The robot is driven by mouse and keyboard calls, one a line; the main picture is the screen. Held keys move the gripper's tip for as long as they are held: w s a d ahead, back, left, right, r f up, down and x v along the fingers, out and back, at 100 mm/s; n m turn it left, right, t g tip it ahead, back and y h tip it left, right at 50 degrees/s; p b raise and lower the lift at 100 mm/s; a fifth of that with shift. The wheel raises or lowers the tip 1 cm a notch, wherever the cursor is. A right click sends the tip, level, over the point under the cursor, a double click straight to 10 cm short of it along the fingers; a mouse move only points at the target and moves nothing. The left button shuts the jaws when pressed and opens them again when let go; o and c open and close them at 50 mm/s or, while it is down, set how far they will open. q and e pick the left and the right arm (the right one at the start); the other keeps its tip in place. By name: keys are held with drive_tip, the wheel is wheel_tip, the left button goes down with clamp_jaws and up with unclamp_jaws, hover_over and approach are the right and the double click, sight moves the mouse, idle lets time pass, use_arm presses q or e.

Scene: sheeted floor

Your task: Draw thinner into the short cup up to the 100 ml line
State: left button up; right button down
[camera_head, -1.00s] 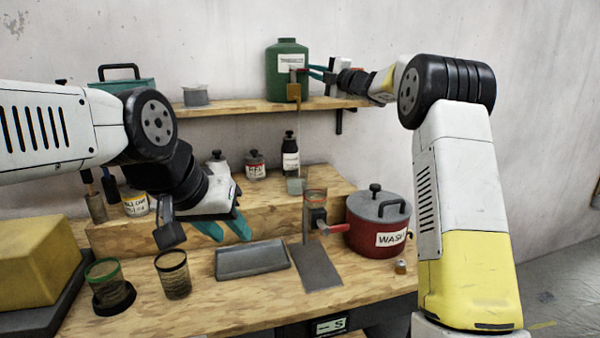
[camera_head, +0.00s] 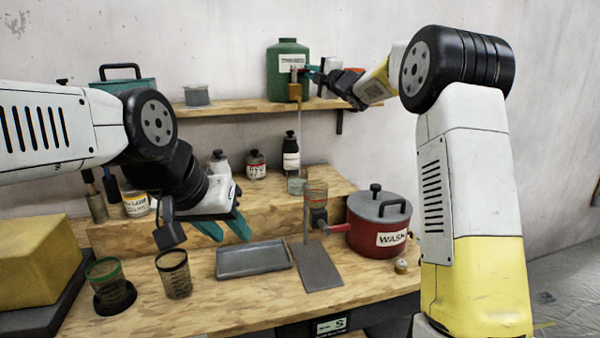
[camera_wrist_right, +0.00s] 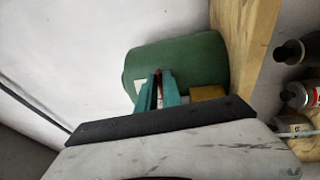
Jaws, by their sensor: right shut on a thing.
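A green container (camera_head: 287,58) with a white label stands on the upper shelf, with a brass-coloured tap (camera_head: 294,92) at its front. My right gripper (camera_head: 312,74) is shut on the tap's small red handle (camera_wrist_right: 159,85), seen between the teal fingers in the right wrist view. A thin stream (camera_head: 298,140) runs straight down from the tap to a short clear cup (camera_head: 296,187) on the wooden step. The cup's liquid level and lines are too small to read. My left gripper (camera_head: 224,229) is open and empty above the bench.
Bottles stand on the step.

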drive_tip(key=shift+s+a+f, duration=0.1)
drive_tip(key=shift+s+a, duration=0.1)
drive_tip(key=shift+a, duration=0.35)
drive_tip(key=shift+s+d+m+t+h, duration=0.2)
drive_tip(key=shift+m+t+h, duration=0.3)
drive_tip(key=shift+h, duration=0.4)
drive_tip(key=shift+s+a+m+t+h, duration=0.2)
drive_tip(key=shift+s+m+t+h, duration=0.1)
drive_tip(key=shift+m+h, duration=0.4)
drive_tip(key=c, duration=1.8)
unclamp_jaws()
drive_tip(key=shift+d, duration=0.15)
drive_tip(key=o, duration=0.3)
drive_tip(key=shift+o, duration=0.3)
drive_tip(key=shift+d+h, duration=0.15)
drive_tip(key=shift+h, duration=0.25)
